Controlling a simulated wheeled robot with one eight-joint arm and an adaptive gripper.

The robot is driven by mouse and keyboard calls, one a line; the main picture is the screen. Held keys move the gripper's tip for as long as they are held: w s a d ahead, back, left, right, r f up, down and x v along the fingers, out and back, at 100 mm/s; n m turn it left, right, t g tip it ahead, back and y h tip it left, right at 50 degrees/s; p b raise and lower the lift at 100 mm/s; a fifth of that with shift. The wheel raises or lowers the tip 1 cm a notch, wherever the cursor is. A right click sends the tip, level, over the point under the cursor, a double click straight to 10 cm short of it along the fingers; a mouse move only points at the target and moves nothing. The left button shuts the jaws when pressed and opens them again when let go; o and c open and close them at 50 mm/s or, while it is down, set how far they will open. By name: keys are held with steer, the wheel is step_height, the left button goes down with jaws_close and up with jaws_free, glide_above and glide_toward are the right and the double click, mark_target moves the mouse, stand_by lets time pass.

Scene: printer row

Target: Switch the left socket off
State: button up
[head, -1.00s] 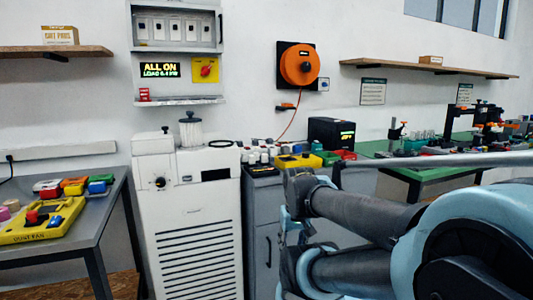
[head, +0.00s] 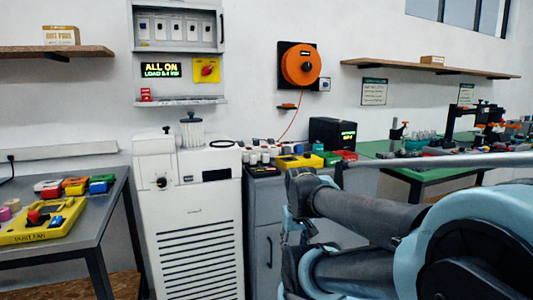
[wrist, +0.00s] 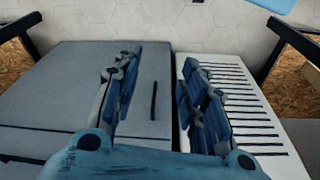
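A grey wall box (head: 178,24) with several white switch or socket units stands at the top of the head view. Its leftmost unit (head: 143,26) is visible, but its on or off position is too small to tell. Below it, a display (head: 160,69) reads "ALL ON" with a load line. A yellow plate with a red rotary knob (head: 206,69) sits beside the display. My gripper (wrist: 159,58) is open and empty in the wrist view, facing a grey cabinet front and a white slatted panel. It is low and well away from the wall box.
A white slatted machine (head: 195,225) stands below the wall box, a grey cabinet (head: 262,215) to its right. A left bench (head: 85,220) holds coloured items. An orange reel (head: 300,65) hangs on the wall. A wall outlet with a plug (head: 10,158) is at far left.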

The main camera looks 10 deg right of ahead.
steer(key=shift+s+r, duration=0.2)
steer(key=shift+r, duration=0.5)
jaws_close()
steer(key=w+a+r+n+t, duration=0.1)
steer(key=w+a+r, duration=0.1)
steer(key=w+r, duration=0.9)
steer(key=w+a+r+t, duration=0.1)
steer(key=w+r, duration=0.8)
steer(key=w, duration=0.5)
steer(key=w+a+r+t, duration=0.1)
steer(key=w+r, duration=0.3)
steer(key=w, duration=0.6)
steer(key=w+a+r+n+y, duration=0.1)
steer(key=w+r, duration=0.3)
steer(key=w, duration=0.6)
steer(key=w+a+r+t, duration=0.1)
steer(key=w+a+r, duration=0.2)
steer(key=w, duration=0.8)
steer(key=shift+a+r+n+t+y, duration=0.3)
steer(key=shift+r, duration=0.35)
